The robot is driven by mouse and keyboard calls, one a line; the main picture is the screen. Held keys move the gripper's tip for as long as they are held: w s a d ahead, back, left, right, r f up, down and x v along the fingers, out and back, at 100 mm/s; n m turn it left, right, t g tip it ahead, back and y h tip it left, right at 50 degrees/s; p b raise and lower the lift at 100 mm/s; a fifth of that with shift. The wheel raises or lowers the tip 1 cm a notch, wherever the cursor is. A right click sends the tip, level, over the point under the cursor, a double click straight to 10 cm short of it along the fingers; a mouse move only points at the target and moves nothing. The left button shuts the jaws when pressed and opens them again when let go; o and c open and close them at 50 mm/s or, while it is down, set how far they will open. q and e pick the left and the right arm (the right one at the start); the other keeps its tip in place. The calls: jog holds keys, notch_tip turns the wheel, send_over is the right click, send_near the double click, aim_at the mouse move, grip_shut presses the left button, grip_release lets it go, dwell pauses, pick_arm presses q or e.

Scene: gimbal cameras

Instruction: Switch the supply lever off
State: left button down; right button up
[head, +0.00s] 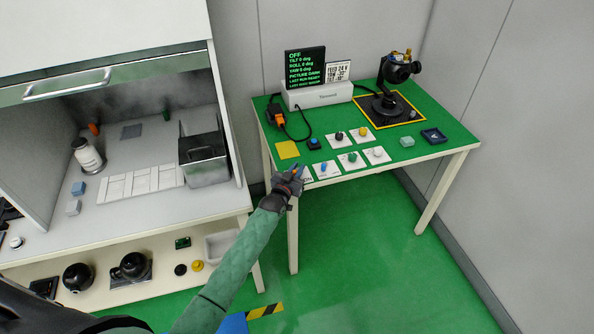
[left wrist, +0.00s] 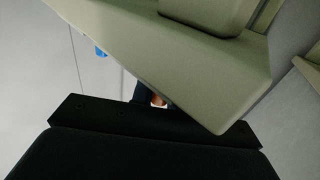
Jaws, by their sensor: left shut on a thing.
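My left gripper (head: 292,172) is at the front left corner of the green table, over a white plate (head: 307,175) with dark lettering that seems to end in "ON". The gripper is shut on what appears to be the supply lever of this plate; the lever is mostly hidden by the fingers. The left wrist view shows mainly a dark gripper body and pale surfaces, with a small orange patch (left wrist: 158,101) between them. A black display (head: 305,67) shows "OFF" on top in green, with several lines below. My right gripper is not in view.
Several knob plates (head: 352,160), a blue button (head: 314,143) and a yellow square (head: 287,149) lie behind. A gimbal camera (head: 398,72) stands at the back right. A fume hood (head: 150,195) is at left.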

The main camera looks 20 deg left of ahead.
pick_arm(q)
jog(key=shift+r, duration=0.15)
jog(key=c, duration=1.4)
grip_release()
jog(key=shift+o, duration=0.2)
pick_arm(e)
jog(key=shift+s+d, duration=0.1)
jog(key=shift+d, duration=0.05)
pick_arm(q)
jog(key=shift+s, duration=0.1)
pick_arm(e)
jog(key=shift+f, duration=0.15)
pick_arm(q)
jog(key=shift+s+a+f, duration=0.1)
jog(key=shift+s+f, duration=0.15)
jog(key=shift+s, duration=0.05)
jog(key=s, duration=0.1)
jog(key=s+b, duration=0.1)
jog(key=s, duration=0.1)
jog(key=s+b, duration=0.1)
jog(key=s, duration=0.1)
jog(key=shift+s+a, duration=0.15)
jog(key=shift+a, duration=0.25)
jog(key=shift+s+a+r+b, duration=0.15)
jog(key=shift+s+b, duration=0.25)
jog(key=shift+s, duration=0.4)
pick_arm(e)
notch_tip(320, 180, up, 6)
jog(key=w+a, duration=0.2)
jog(key=shift+w+a, duration=0.25)
